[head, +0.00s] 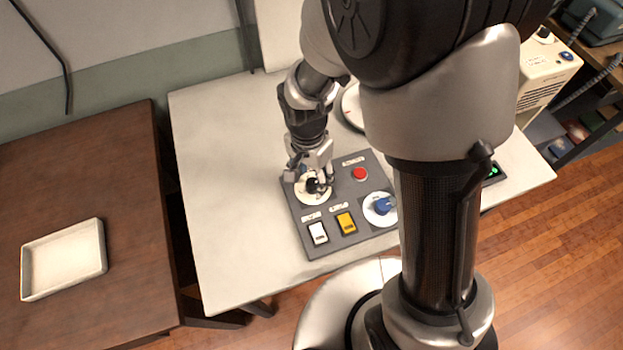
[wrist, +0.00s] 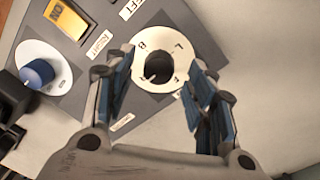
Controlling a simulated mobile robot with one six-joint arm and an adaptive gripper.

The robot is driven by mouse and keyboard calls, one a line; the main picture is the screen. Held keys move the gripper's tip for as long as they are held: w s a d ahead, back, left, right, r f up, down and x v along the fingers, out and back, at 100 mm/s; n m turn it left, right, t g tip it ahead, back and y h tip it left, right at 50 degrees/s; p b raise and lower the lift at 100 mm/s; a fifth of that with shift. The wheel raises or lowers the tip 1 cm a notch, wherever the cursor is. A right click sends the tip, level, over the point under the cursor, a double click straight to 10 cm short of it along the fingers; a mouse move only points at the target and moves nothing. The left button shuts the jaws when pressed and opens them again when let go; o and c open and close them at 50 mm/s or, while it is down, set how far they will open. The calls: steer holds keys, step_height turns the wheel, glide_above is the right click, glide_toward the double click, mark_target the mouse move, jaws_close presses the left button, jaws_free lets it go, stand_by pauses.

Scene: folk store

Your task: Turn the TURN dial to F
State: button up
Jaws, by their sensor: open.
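A lettered dial, a black knob (wrist: 158,68) on a round white plate (wrist: 163,40), sits on the grey control panel. Letters including B and L show around the plate; the knob's pointer direction is hard to tell. A small label by it is too blurred to read. My gripper (wrist: 160,72) is open over this dial, with one finger on each side of the black knob; contact cannot be told. In the head view my gripper (head: 313,180) points down at the dial's white plate (head: 311,198) and partly hides the knob.
The grey panel (head: 325,240) also holds a blue knob (head: 384,205), a red button (head: 360,174), a yellow switch (head: 346,222) and a white switch (head: 318,233). It lies on a pale table (head: 215,180). A white tray (head: 62,261) sits on a brown table at left.

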steer(key=shift+f, duration=1.05)
steer(key=c, duration=1.1)
